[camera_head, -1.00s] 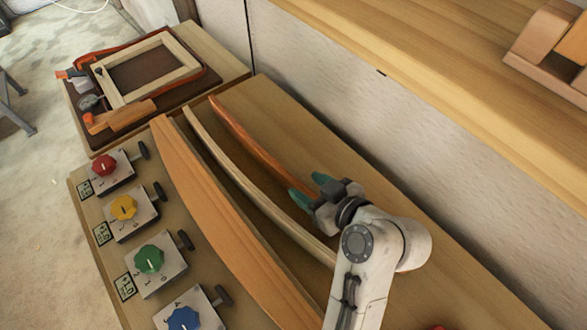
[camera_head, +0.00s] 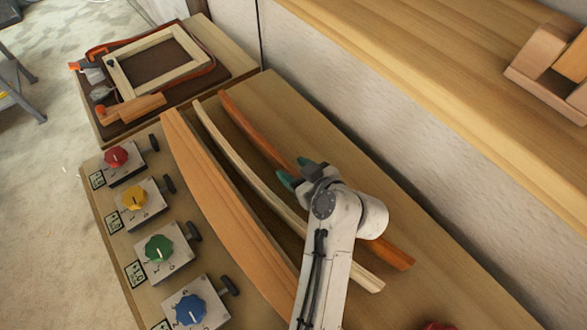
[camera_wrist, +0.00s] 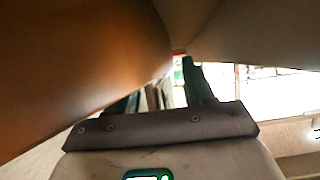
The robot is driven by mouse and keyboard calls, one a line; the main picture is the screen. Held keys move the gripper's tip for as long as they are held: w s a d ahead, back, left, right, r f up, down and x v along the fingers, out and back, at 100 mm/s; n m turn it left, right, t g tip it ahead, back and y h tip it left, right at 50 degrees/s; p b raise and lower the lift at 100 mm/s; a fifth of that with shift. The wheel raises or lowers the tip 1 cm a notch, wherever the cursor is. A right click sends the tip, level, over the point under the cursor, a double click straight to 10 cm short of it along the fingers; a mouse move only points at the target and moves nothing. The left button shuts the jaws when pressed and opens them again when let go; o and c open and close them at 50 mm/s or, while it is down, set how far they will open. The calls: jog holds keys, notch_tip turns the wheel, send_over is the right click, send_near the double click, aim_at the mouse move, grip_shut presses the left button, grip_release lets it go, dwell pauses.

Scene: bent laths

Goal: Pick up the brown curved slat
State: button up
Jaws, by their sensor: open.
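The brown curved slat (camera_head: 256,139) is reddish brown and narrow, and lies on the wooden bench as the rightmost of three slats. Its near end (camera_head: 394,256) shows right of my arm; its middle is hidden behind my gripper and arm. My gripper (camera_head: 296,172) is open, with green fingertips over the slat's middle. I cannot tell the height gap. In the wrist view, my fingers (camera_wrist: 163,90) show with a large blurred orange-brown surface (camera_wrist: 75,60) very close at upper left; I cannot tell for sure what it is.
A pale narrow slat (camera_head: 246,172) and a wide tan slat (camera_head: 213,205) lie to the left. Several knob boxes, such as the green one (camera_head: 159,248), line the left edge. A wall and a raised wooden shelf (camera_head: 420,70) stand at right.

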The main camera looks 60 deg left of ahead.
jog(key=shift+c, duration=0.5)
grip_shut()
jog(key=shift+r, duration=0.15)
